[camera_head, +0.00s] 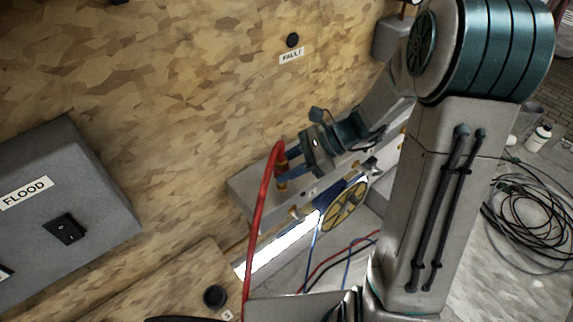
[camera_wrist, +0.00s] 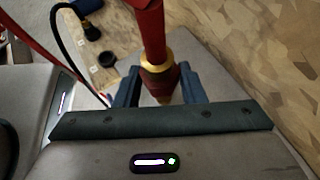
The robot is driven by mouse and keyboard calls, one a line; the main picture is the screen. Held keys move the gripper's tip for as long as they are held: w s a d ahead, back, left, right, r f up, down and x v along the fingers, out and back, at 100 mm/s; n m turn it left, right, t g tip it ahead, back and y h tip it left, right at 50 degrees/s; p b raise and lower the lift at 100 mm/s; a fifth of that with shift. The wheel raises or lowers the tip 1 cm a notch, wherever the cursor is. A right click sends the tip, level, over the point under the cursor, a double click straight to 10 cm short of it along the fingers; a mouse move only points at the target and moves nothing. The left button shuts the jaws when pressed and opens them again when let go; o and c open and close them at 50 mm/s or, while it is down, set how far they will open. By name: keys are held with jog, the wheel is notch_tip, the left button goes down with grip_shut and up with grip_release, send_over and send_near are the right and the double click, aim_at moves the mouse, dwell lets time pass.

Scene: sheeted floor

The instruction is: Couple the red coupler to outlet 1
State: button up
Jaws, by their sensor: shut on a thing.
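The red coupler (camera_wrist: 156,78) has a brass collar and sits upright between my gripper's two blue fingers (camera_wrist: 160,90) in the wrist view. A red hose (camera_wrist: 150,28) rises from its top. In the head view my gripper (camera_head: 281,173) is shut on the coupler (camera_head: 281,185) over the top of a grey box (camera_head: 240,184), and the hose loops down to the left. The coupler's lower end is partly hidden; I cannot tell whether it touches the box or an outlet. Brass fittings (camera_head: 295,212) show along the box's front edge. I cannot make out which is outlet 1.
A wood-chip-patterned wall rises behind the box. A grey FLOOD switch box (camera_head: 62,205) is at the left. A yellow-and-black wheel (camera_head: 345,206) and red and blue leads are near the box. A black round fitting (camera_head: 214,296) is low down. Coiled cables (camera_head: 525,212) lie at the right.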

jog(key=shift+f+b, duration=0.55)
jog(key=shift+f, duration=0.25)
jog(key=shift+c, duration=0.4)
jog(key=o, duration=1.2)
jog(key=shift+o, duration=0.2)
jog(key=shift+d+r, duration=0.1)
jog(key=s+b+v, duration=0.1)
jog(key=b+v, duration=0.1)
jog(key=v, duration=1.2)
jog(key=s+a+n+t+h, duration=0.1)
jog(key=s+n+t+h, duration=0.3)
jog(key=s+n+h, duration=0.7)
jog(key=s+n, duration=0.1)
jog(key=n, duration=0.5)
jog(key=shift+s+r, duration=0.2)
jog(key=shift+s, duration=0.1)
